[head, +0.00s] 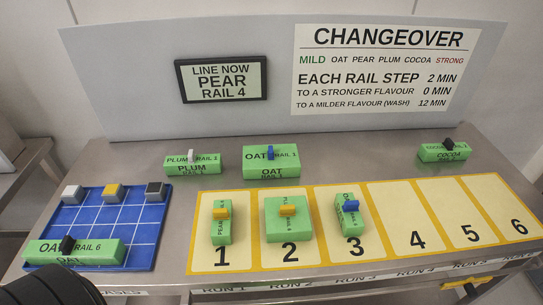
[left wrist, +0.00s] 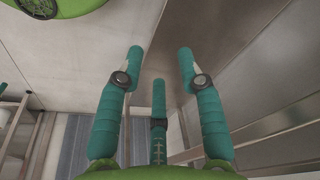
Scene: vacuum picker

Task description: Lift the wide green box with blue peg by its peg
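The wide green box with blue peg (head: 271,170), labelled OAT RAIL 1, stands at the back middle of the table, behind the numbered mat. Its blue peg (head: 270,153) points up and is unobstructed. A narrower green box with a blue peg (head: 347,221) stands on slot 3. My left gripper (left wrist: 160,68) shows in the left wrist view with its teal fingers spread and nothing between them; the wide box is not in that view. A dark part of my arm shows at the bottom left of the head view. My right gripper is in neither view.
The yellow mat (head: 417,259) has green boxes on slots 1, 2 and 3; slots 4 to 6 are empty. A plum box (head: 192,169) stands left of the wide box, a cocoa box (head: 444,153) far right. A blue gridded tray (head: 144,239) holds small blocks and a long oat box.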

